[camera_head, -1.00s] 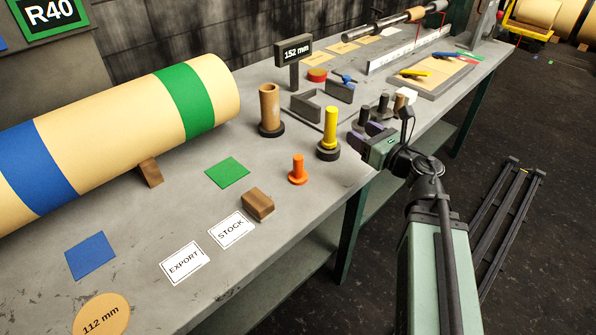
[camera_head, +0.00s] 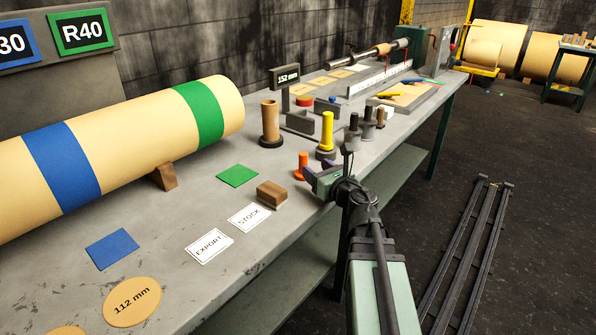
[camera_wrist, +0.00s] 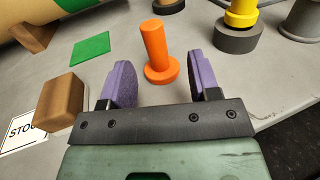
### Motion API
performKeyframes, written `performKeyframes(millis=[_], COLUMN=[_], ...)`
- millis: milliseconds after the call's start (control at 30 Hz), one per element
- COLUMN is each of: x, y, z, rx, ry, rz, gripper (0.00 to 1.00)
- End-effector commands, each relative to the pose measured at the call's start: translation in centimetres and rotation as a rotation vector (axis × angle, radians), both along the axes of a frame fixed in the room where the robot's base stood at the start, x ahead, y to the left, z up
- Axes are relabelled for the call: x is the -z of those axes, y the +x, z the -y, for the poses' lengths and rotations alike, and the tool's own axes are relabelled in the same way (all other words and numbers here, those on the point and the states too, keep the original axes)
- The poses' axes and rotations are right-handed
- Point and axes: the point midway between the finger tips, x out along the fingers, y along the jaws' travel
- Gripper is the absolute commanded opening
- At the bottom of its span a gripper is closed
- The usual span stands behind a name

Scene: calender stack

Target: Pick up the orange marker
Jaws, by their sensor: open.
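The orange marker (camera_head: 302,166) is a short post on a wider round foot, standing upright on the grey bench (camera_head: 200,225). In the wrist view the orange marker (camera_wrist: 158,50) stands beyond my gripper, in line with the gap between its two purple fingers. My gripper (camera_wrist: 160,82) is open and empty, with the fingers spread wider than the marker's foot. In the head view my gripper (camera_head: 308,169) is low over the bench's front edge, close beside the marker, and partly covers its foot.
A wooden block (camera_head: 271,194) lies left of my gripper, near a green square (camera_head: 238,176). A yellow post on a dark base (camera_head: 326,134) and a brown post (camera_head: 270,122) stand behind the marker. A large striped roll (camera_head: 130,150) lies at the left.

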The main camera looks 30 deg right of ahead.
Motion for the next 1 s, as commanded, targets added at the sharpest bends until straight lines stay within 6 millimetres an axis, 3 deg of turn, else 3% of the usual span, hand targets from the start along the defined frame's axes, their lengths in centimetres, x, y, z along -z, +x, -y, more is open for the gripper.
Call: performKeyframes(millis=[33, 267, 500, 700, 767, 1000], x=[0.0, 0.1, 0.1, 0.1, 0.1, 0.1], y=[1.0, 2.1, 6.3, 6.4, 6.4, 6.4], z=[-0.1, -0.4, -1.2, -1.2, -1.2, -1.2], rx=[-0.003, -0.001, -0.003, -0.001, -0.001, -0.001], ry=[0.0, 0.0, 0.0, 0.0, 0.0, 0.0], rz=[0.0, 0.0, 0.0, 0.0, 0.0, 0.0], gripper=[0.56, 0.56, 0.56, 0.56, 0.5, 0.13])
